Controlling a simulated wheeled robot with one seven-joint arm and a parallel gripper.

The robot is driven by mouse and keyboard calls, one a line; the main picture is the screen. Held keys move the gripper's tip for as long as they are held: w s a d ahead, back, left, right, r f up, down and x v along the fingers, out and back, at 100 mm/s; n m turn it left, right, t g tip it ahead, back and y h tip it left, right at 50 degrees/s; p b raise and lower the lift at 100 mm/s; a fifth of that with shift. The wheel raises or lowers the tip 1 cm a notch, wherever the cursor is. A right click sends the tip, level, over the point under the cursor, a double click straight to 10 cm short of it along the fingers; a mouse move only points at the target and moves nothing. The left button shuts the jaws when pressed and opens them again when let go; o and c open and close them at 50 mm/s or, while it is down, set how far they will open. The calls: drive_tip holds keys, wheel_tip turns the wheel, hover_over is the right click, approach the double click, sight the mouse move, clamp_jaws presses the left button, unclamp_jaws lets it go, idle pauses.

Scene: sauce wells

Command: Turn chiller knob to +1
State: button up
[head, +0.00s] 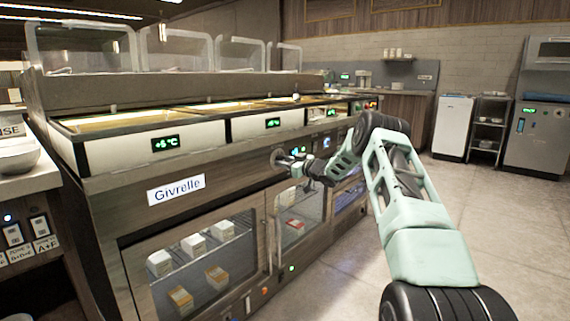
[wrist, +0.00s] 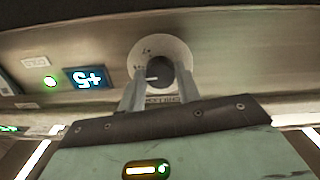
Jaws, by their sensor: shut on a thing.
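The knob (wrist: 155,72) is dark and round, with a pale pointer mark, on a pale round dial plate (wrist: 178,50) in the wrist view. My gripper (wrist: 157,84) is shut on the knob, one finger on each side. Beside the dial, a blue display (wrist: 88,77) appears upside down and seems to read +5. In the head view my gripper (head: 290,162) is at the front panel of the counter (head: 110,190), mostly hiding the knob. The dial's small markings are too blurred to read.
A green-lit display (head: 165,143) on the counter reads about +6 °C; another green display (head: 273,123) is farther along. A green light (wrist: 50,81) is near the blue display. Glass-fronted cabinets (head: 190,262) are below the panel. The floor (head: 500,230) at right is clear.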

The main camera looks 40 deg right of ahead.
drive_tip(key=shift+d+n+b, duration=0.1)
drive_tip(key=shift+n+b, duration=4.4)
drive_tip(key=shift+n, duration=4.6)
drive_tip(key=o, duration=1)
drive_tip(key=shift+r, duration=0.1)
drive_tip(key=s+p, duration=0.1)
drive_tip(key=s, duration=0.4)
drive_tip(key=s+d+p, duration=0.1)
drive_tip(key=s+p, duration=0.1)
drive_tip(key=s, duration=0.4)
drive_tip(key=s+p, duration=0.1)
drive_tip(key=s, duration=0.5)
drive_tip(key=shift+s+d, duration=0.15)
drive_tip(key=shift+s, duration=0.1)
drive_tip(key=shift+w, duration=0.1)
